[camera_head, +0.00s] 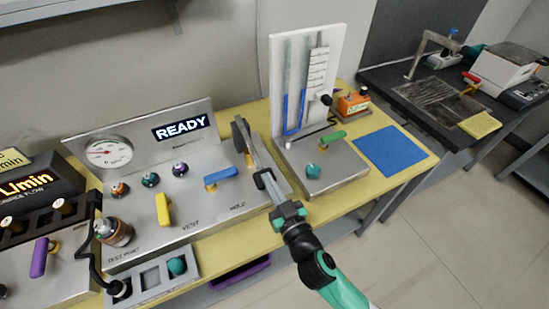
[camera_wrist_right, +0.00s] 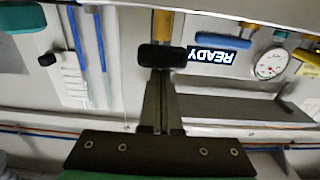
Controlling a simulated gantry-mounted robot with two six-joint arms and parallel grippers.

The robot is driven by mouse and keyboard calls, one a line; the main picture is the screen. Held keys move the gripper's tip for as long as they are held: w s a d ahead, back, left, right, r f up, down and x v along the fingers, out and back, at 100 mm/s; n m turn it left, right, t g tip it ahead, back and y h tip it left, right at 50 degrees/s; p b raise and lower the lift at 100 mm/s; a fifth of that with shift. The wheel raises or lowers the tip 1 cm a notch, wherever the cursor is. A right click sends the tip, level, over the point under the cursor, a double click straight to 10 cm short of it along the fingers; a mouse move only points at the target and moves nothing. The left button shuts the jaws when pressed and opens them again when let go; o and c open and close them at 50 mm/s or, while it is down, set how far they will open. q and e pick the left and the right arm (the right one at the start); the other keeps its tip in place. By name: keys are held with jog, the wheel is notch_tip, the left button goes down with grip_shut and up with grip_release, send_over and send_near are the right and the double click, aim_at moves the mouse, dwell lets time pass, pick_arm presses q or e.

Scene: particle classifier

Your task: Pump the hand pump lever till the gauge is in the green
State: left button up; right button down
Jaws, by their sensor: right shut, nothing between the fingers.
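The round gauge (camera_head: 109,152) is on the left of the metal panel; it also shows in the right wrist view (camera_wrist_right: 270,64). Its needle reading is too small to tell. The pump lever's dark grip (camera_head: 238,136) stands up at the panel's right end, by a brass-coloured part. In the right wrist view the black grip (camera_wrist_right: 162,56) is straight ahead, at the fingertips. My right gripper (camera_head: 262,180) is shut and empty close to the lever; I cannot tell whether it touches. My left gripper is out of view.
A READY display (camera_head: 180,127), a blue handle (camera_head: 221,178) and a yellow handle (camera_head: 163,208) are on the panel. A tube stand (camera_head: 330,172) with a green handle is just right of my right gripper. A blue mat (camera_head: 390,151) lies clear on the yellow bench.

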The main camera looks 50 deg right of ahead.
jog(key=shift+f, duration=0.5)
jog(key=shift+b, duration=0.3)
jog(key=shift+f, duration=0.25)
notch_tip(320, 180, up, 5)
jog(key=p, duration=0.4)
jog(key=b+v, duration=0.2)
jog(key=v, duration=0.9)
jog(key=shift+s+f, duration=0.2)
jog(key=shift+f, duration=0.15)
dwell(0.5)
